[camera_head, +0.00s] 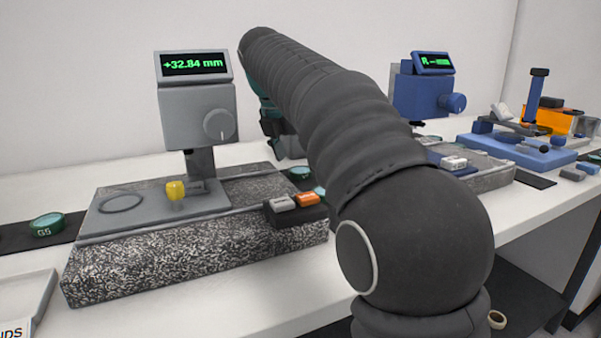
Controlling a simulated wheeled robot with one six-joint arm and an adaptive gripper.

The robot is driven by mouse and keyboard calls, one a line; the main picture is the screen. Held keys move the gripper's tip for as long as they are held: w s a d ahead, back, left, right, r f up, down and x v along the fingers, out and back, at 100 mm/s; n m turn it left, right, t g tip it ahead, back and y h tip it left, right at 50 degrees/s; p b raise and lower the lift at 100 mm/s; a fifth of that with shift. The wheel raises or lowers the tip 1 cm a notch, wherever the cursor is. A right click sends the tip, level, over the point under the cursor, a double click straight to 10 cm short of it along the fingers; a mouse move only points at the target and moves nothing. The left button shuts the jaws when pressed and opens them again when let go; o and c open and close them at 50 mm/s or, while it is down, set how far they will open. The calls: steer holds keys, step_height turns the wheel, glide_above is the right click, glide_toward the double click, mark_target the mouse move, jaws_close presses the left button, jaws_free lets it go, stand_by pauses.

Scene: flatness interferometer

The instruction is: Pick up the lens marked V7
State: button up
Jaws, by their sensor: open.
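No marking V7 can be read in this view. A green-rimmed lens marked G5 (47,224) lies on a dark strip at the left. Another green-rimmed lens (299,173) lies behind the granite base, close to my arm; its marking is too small to read, and a further pale piece beside it is mostly covered by my arm. My gripper (274,140) is open, beyond my arm and right of the grey gauge head, above the back of the bench. My arm hides most of it and whatever is under it.
A grey gauge (197,115) reading +32.84 mm stands on a granite base (190,262) with a yellow knob and a small two-button block. A blue gauge (420,92) stands on a second base at the right, with a blue tray (520,153) beyond. A pale tray (25,300) sits front left.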

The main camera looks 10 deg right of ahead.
steer(key=shift+x, duration=1)
steer(key=c, duration=1.3)
steer(key=shift+r, duration=0.2)
